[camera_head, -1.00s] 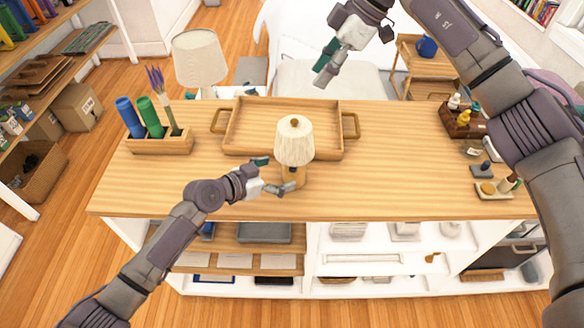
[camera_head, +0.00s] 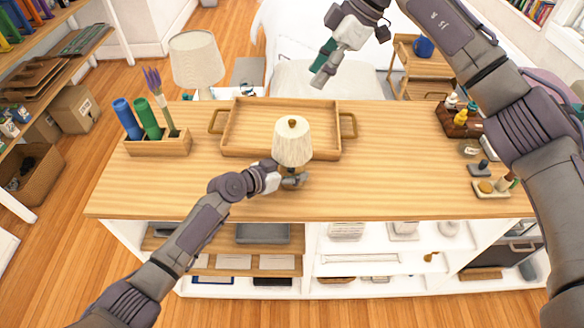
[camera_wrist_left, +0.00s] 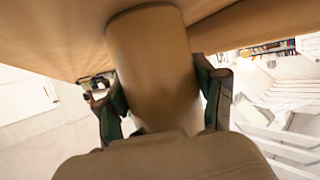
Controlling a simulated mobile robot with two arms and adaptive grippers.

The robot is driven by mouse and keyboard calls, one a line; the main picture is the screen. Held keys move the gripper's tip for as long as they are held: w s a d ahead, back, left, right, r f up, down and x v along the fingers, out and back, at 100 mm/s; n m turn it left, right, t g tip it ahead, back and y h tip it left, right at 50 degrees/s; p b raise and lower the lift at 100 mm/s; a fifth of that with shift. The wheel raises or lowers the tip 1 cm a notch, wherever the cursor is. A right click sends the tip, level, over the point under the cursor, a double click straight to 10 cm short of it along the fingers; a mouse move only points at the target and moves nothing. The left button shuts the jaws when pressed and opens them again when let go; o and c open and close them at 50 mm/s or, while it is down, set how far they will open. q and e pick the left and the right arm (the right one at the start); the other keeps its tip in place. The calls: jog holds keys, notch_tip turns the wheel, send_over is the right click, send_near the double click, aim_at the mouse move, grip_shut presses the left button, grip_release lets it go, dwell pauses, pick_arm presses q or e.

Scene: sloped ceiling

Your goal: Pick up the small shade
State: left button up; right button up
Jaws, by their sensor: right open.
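The small shade is a cream pleated lampshade (camera_head: 292,143) with a round knob, on a small table lamp standing upright on the wooden counter (camera_head: 400,170). My left gripper (camera_head: 292,181) is at the lamp's stem, just below the shade. In the left wrist view its fingers lie on both sides of the tan cylindrical lamp body (camera_wrist_left: 152,70), seemingly touching it. The fingers partly hide the stem in the head view. My right gripper (camera_head: 323,66) is open and empty, raised beyond the counter's back edge.
A wooden tray (camera_head: 232,138) with handles lies just behind the lamp. A holder (camera_head: 157,146) with blue and green rolls stands left. A larger lamp (camera_head: 196,60) is behind the counter. Small bottles and dishes stand at the right. The counter between is clear.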

aim_at(292, 121)
pick_arm(q)
jog(key=c, duration=0.8)
pick_arm(e)
jog(key=shift+o, duration=1.3)
jog(key=shift+a+f, duration=0.1)
jog(key=shift+a, duration=0.05)
pick_arm(q)
jog(key=shift+a, duration=0.15)
pick_arm(e)
jog(key=o, duration=0.9)
jog(key=a+f+n+h, duration=0.1)
jog(key=a+f+h, duration=0.1)
jog(key=a+f+n+h, duration=0.1)
jog(key=a+f+h, duration=0.2)
jog(key=shift+a, duration=0.35)
jog(key=shift+c, duration=0.2)
pick_arm(q)
jog(key=shift+d, duration=0.2)
pick_arm(e)
jog(key=shift+h, duration=0.4)
jog(key=f, duration=0.6)
jog(key=shift+s+d+f, duration=0.1)
jog(key=shift+d+f, duration=0.05)
jog(key=shift+d, duration=0.05)
jog(key=shift+f, duration=2.9)
